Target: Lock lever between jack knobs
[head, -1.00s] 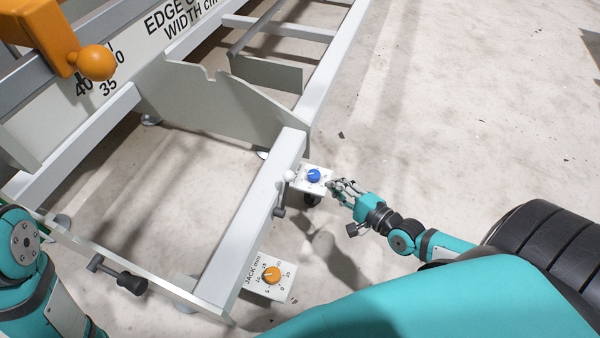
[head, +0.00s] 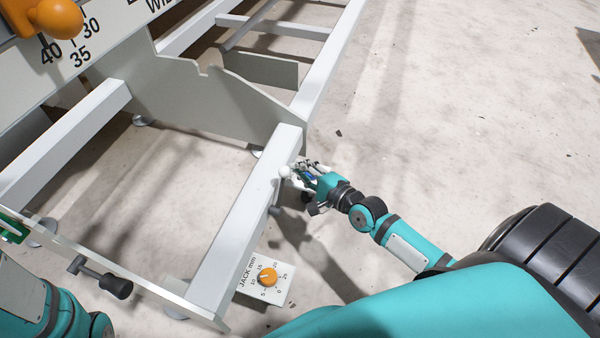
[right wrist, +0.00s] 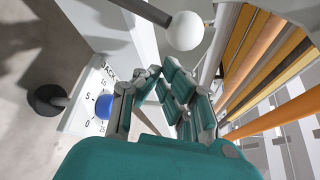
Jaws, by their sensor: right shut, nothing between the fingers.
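The lock lever, a dark rod with a white ball end (head: 285,172), is at the side of the white rail. Its ball (right wrist: 184,31) shows large in the right wrist view, just beyond my fingertips. My right gripper (head: 304,168) is shut and empty close beside the ball; its fingers (right wrist: 158,72) are together in the wrist view. The blue jack knob (right wrist: 103,106) is left of the fingers there; in the head view my gripper mostly covers it. The orange jack knob (head: 268,276) sits on its "JACK mm" plate nearer to me.
The white rail (head: 245,220) runs alongside the knobs. A black-handled crank (head: 118,287) is at the lower left. An orange ball handle (head: 58,18) is at the top left.

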